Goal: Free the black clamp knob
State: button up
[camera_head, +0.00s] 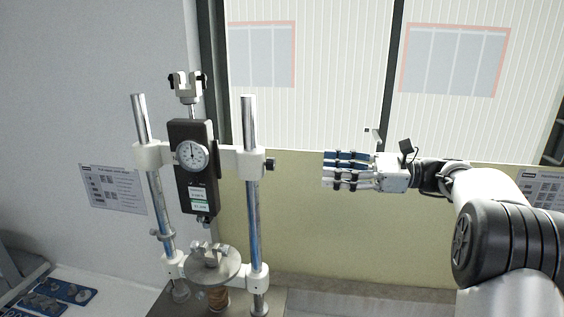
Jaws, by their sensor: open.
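The black clamp knob (270,164) sticks out to the right of the white clamp block (251,164) on the right column of the tester (194,168). It is small in the picture, and I cannot tell how tightly it is set. My gripper (326,171) is open and empty. It is to the right of the knob at about the same height in the picture, its fingers pointing left toward it. A gap shows between the fingertips and the knob. Nothing hides the knob.
A round plate (213,266) with a small fixture sits low between the two metal columns. A dial gauge (192,155) is on the black body. A blue tray (58,291) with small discs lies at lower left. The space between gripper and knob looks clear.

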aim_at(271, 164)
jog(key=w+a+p, duration=0.1)
jog(key=w+a, duration=0.1)
jog(key=a, duration=1)
jog(key=shift+w+p, duration=0.15)
jog(key=shift+p, duration=0.15)
grip_shut()
